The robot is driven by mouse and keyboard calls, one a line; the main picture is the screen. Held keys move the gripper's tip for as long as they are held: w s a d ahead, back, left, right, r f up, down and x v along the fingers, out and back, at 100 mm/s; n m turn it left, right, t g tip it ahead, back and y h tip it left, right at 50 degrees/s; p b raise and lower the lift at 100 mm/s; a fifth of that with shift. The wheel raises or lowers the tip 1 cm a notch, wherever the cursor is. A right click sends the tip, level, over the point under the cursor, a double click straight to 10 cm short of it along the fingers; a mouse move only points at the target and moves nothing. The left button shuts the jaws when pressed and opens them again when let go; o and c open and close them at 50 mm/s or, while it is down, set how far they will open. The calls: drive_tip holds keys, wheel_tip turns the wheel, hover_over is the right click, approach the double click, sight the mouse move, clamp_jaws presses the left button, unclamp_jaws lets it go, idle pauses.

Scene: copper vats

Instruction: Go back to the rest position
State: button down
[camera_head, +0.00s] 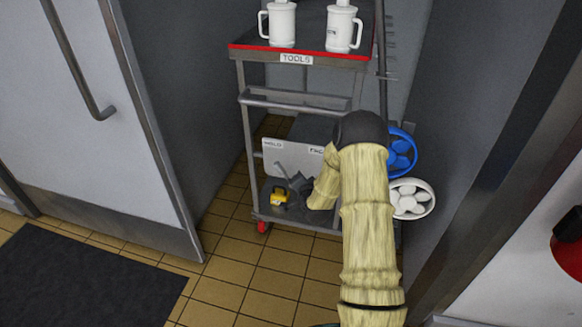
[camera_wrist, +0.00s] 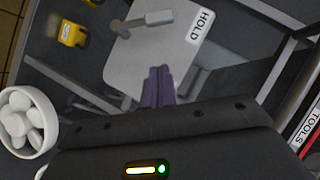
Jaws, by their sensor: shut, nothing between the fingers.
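My arm reaches down in front of a metal tool cart (camera_head: 297,100) in the head view. My gripper (camera_head: 284,172) is a dark shape low at the cart, in front of a pale board. In the wrist view my gripper (camera_wrist: 158,72) shows as two purple-grey fingers closed together, with nothing between them. They point toward the pale board (camera_wrist: 150,60), which carries a label reading HOLD. My forearm hides part of the cart's right side in the head view.
Two white mugs (camera_head: 282,24) (camera_head: 342,28) stand on the cart's red-edged top. A yellow object (camera_head: 280,194) lies on the lower shelf. Tiled floor (camera_head: 235,270) is clear at left.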

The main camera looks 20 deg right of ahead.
drive_tip(key=s+a+r+n+g+y, duration=0.1)
drive_tip(key=s+a+r+n+g, duration=0.55)
drive_tip(key=s, duration=0.45)
drive_tip(key=s+a+r+n+g, duration=0.1)
drive_tip(key=s+r+n+g, duration=0.15)
drive_tip(key=s, duration=0.45)
drive_tip(key=s+a+r+n+g, duration=0.1)
drive_tip(key=s+r, duration=0.2)
drive_tip(key=s, duration=0.5)
drive_tip(key=s+a+r+n+g, duration=0.1)
drive_tip(key=s+a+r+n, duration=0.1)
drive_tip(key=s, duration=0.5)
wheel_tip(320, 180, up, 28)
drive_tip(key=p, duration=2.7)
drive_tip(key=shift+w+d+f+p, duration=0.15)
drive_tip(key=shift+d+f+p, duration=0.05)
drive_tip(key=shift+p, duration=0.2)
